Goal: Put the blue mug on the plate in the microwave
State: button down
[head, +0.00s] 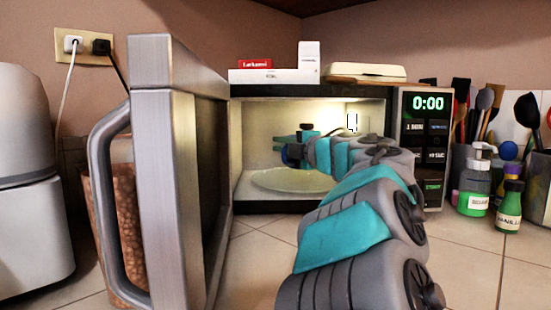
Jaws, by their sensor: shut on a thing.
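The microwave (391,120) stands open, its door (160,150) swung out to the left. The pale round plate (290,181) lies on the floor of the lit cavity. My gripper (282,142) is inside the cavity, above the plate and toward its left part. It is shut on a small dark blue thing, which I take to be the blue mug (293,154). Only a bit of the mug shows; my gripper and arm hide the rest. The mug appears raised above the plate, but its base is not clear. My arm covers the plate's right part.
The open door and its handle stand close on the left of my arm. Bottles (476,185) and utensil holders (540,165) stand right of the microwave. Boxes (275,75) lie on top. A brown patterned container (125,215) is behind the door handle.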

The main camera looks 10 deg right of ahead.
aim_at(292, 162)
jog(key=x, duration=0.4)
jog(key=shift+w+d+f, duration=0.15)
jog(key=shift+d, duration=0.25)
jog(key=shift+f+b, duration=0.35)
jog(key=shift+f, duration=1.35)
jog(key=shift+f, duration=0.1)
jog(key=c, duration=0.9)
grip_release()
jog(key=v, duration=1.2)
